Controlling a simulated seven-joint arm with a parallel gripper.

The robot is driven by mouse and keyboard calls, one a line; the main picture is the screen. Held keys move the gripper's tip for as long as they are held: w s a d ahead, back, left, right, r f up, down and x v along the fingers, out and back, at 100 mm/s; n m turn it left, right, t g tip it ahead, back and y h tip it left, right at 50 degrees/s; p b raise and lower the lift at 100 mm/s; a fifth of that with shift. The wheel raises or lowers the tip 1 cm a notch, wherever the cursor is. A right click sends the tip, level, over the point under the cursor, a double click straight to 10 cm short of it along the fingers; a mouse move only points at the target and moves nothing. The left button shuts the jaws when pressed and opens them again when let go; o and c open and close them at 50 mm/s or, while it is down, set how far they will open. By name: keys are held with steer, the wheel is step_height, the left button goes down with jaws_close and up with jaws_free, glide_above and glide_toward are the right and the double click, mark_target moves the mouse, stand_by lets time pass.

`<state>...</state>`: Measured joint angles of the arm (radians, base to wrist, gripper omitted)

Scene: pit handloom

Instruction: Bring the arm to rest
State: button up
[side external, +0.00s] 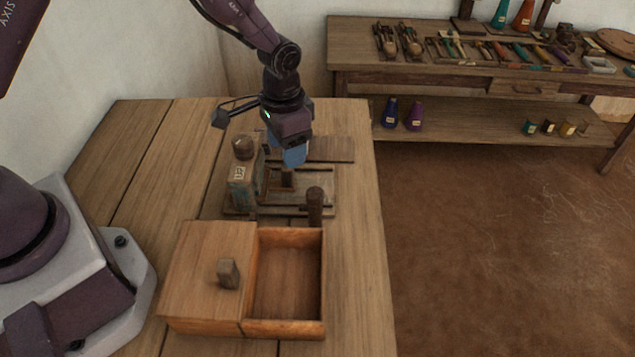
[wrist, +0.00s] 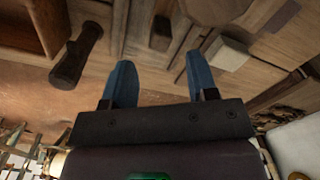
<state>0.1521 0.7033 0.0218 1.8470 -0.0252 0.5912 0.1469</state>
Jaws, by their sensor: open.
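My gripper (side external: 294,163) points down over the wooden fixture (side external: 240,211) on the bench, with its blue fingers just above a small dark block (side external: 287,178). In the wrist view my gripper (wrist: 161,72) has its two blue fingers spread apart, with nothing held between them. A small dark post (wrist: 160,34) shows beyond the gap between the fingertips. How much height separates the fingers from the fixture is hard to tell.
A knobbed upright block (side external: 243,180) stands close left of my gripper, and a dark upright handle (side external: 315,207) stands in front. An open wooden box (side external: 323,290) with a lid (side external: 195,270) slid left is nearer. A tool-laden side table (side external: 350,50) stands behind right.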

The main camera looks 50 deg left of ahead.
step_height(320, 180, up, 11)
steer(key=s+a+t, duration=0.1)
steer(key=s+a, duration=0.1)
steer(key=s+a+r+n+t, duration=0.3)
steer(key=s+r+t, duration=0.1)
steer(key=s+r, duration=1)
steer(key=s, duration=0.4)
steer(key=shift+s+a+r+t, duration=0.2)
steer(key=shift+s+t, duration=0.05)
steer(key=shift+t, duration=0.05)
